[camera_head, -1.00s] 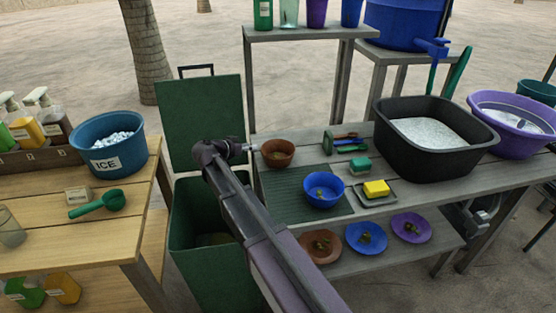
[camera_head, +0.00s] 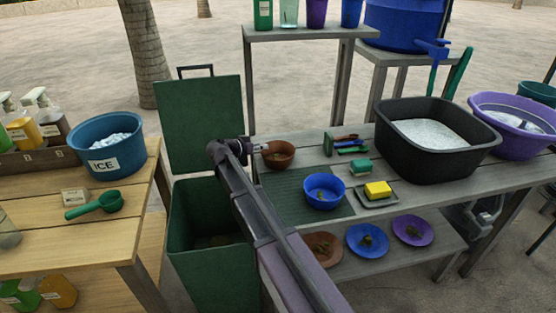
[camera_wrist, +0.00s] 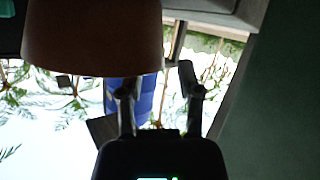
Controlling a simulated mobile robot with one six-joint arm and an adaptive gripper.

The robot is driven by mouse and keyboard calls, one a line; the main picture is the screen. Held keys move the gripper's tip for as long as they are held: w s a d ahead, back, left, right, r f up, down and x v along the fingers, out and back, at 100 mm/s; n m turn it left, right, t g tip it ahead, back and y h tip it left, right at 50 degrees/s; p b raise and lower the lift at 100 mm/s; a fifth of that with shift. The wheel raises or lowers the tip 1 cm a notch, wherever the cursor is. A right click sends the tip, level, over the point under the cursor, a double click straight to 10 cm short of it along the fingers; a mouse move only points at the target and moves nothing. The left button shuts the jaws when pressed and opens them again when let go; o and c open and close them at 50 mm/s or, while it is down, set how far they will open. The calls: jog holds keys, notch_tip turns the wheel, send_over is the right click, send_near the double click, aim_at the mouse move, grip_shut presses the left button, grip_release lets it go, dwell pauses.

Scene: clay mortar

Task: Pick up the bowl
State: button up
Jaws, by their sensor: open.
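A brown bowl (camera_head: 279,160) stands upright at the left end of the grey counter. A blue bowl (camera_head: 323,200) with dark scraps in it stands on the ribbed green mat, nearer and to the right. My gripper (camera_head: 262,147) reaches in from the left, its tips right beside the brown bowl's left side. In the wrist view the brown bowl (camera_wrist: 92,38) fills the upper left, and my open gripper (camera_wrist: 156,79) has its left finger close by the rim. I cannot tell whether they touch. Nothing is held; a blue shape shows beyond the fingers.
A green bin (camera_head: 205,245) with its lid up stands below my arm. A sponge tray (camera_head: 372,204), brushes (camera_head: 350,146) and a black basin (camera_head: 435,160) lie to the right. Plates (camera_head: 367,240) are on the lower shelf. A raised shelf (camera_head: 300,33) stands behind.

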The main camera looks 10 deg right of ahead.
aim_at(278, 156)
jog(key=shift+b+x, duration=0.4)
jog(key=shift+x, duration=1.15)
grip_shut()
